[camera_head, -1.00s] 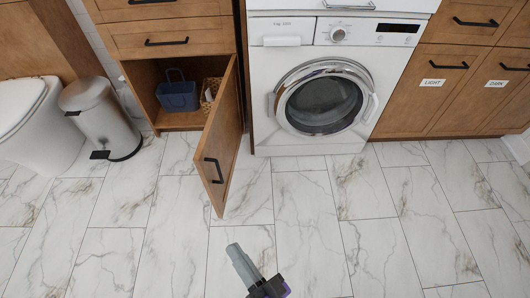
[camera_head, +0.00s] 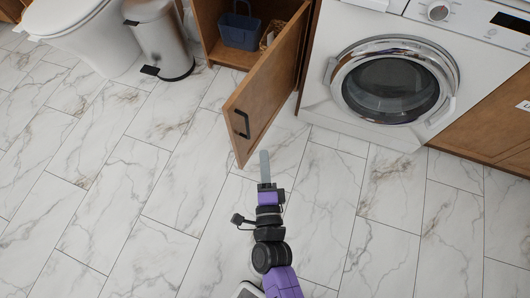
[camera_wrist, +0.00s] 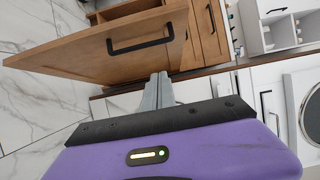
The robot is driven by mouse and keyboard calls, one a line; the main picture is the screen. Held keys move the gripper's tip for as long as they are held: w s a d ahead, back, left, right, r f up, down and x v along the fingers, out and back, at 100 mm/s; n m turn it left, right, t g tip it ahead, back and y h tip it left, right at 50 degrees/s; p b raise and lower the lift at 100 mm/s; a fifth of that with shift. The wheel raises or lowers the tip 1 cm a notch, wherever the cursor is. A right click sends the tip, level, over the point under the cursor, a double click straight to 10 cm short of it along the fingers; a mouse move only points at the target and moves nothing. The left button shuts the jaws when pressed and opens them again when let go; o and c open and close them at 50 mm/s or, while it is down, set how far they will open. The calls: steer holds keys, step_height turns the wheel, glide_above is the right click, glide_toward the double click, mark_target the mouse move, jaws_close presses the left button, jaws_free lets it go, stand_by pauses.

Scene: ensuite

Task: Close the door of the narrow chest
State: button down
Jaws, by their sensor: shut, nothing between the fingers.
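The narrow chest (camera_head: 207,30) is wooden. Its lower door (camera_head: 266,82) is hinged on the right, swings out into the room and stands wide open. The door has a black bar handle (camera_head: 241,123), and it also shows large in the wrist view (camera_wrist: 95,57). My gripper (camera_head: 264,155) is shut and empty, its fingers just right of the door's free lower corner in the head view. In the wrist view my fingers (camera_wrist: 158,85) appear close beside the door's edge; I cannot tell whether they touch it.
A blue basket (camera_head: 240,30) and a wicker basket (camera_head: 270,34) are inside the chest. A white washing machine (camera_head: 390,70) stands right of the door. A metal bin (camera_head: 162,40) and toilet (camera_head: 75,30) are at left. The marble floor (camera_head: 140,200) in front is clear.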

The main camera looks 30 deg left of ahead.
steer(key=w+a+b, duration=0.1)
steer(key=w+a, duration=0.4)
steer(key=a, duration=0.2)
steer(key=shift+a, duration=0.25)
steer(key=shift+a, duration=0.15)
